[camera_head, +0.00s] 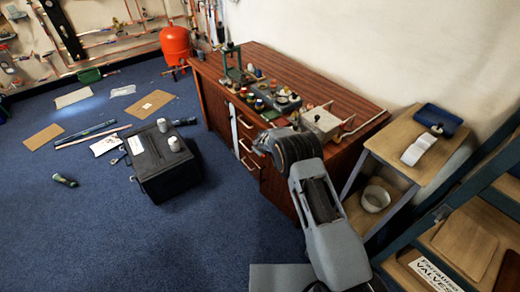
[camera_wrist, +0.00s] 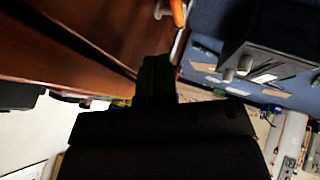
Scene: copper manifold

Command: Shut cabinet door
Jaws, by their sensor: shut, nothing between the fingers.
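The cabinet is a brown wooden desk unit (camera_head: 216,108) along the wall in the head view. Its front has a panel at the left and drawers with pale handles beside it. A pale upright strip (camera_head: 234,130) stands between them. My arm covers the front's right part, and I cannot tell there whether a door is open. In the wrist view, brown wood panels (camera_wrist: 110,25) fill the upper left. My gripper (camera_wrist: 155,65) is shut and empty, its dark fingers close to the panels' edge. Contact cannot be told. In the head view its fingertips are hidden.
A black box (camera_head: 165,165) with two pale cylinders on top stands on the blue carpet left of the desk. Loose tools and boards lie beyond it. A small wooden stand (camera_head: 415,150) and shelving are at right. The carpet at front left is mostly clear.

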